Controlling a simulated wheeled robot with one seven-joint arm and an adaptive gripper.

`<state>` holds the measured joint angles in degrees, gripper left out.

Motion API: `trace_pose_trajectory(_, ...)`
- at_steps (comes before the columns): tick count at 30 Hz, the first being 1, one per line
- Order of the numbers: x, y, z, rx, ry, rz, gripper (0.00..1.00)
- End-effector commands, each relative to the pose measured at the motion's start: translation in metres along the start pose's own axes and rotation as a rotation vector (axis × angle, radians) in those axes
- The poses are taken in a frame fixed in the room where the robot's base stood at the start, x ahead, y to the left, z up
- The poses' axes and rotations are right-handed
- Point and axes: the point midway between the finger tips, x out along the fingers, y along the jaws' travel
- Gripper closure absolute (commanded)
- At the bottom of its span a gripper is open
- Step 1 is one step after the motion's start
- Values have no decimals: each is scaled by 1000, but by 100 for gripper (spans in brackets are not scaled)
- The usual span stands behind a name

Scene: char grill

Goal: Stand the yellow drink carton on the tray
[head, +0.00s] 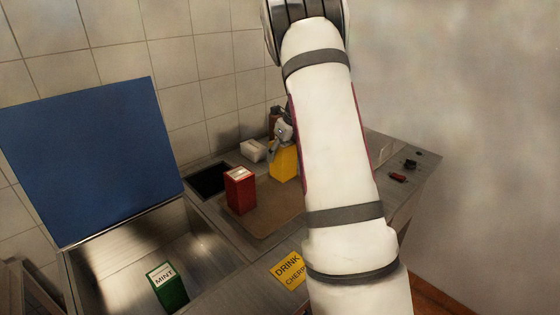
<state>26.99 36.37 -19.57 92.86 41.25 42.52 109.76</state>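The yellow drink carton (284,167) is upright at the back of the brown tray (262,223), partly hidden by my arm on its right. I cannot tell whether its base touches the tray. My gripper (281,143) is at the top of the yellow carton, small and dark in the view. Its fingers are too small to tell whether they are closed on the carton or around it.
A red carton (240,192) stands on the tray's left part. A green mint carton (168,286) is in the metal bin below the raised blue lid (90,160). A yellow label (287,268) lies in front. A white box (252,151) and small items (398,177) are behind and right.

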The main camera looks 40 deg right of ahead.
Motion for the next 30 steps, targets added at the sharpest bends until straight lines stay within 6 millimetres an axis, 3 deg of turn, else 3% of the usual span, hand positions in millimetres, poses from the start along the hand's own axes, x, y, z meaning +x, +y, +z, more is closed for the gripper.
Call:
trace_pose_trajectory(2, 4, -3, 5, -1, -1, -1, 84)
trace_pose_trajectory(9, 32, -2, -9, 0, -1, 0, 84)
trace_pose_trajectory(20, 37, -2, -10, 0, -2, -1, 84)
trace_pose_trajectory(21, 37, -2, -10, 0, -1, 0, 39)
trace_pose_trajectory(23, 37, -2, -10, 0, -1, 0, 25)
trace_pose_trajectory(30, 37, -2, -10, 0, -1, 0, 25)
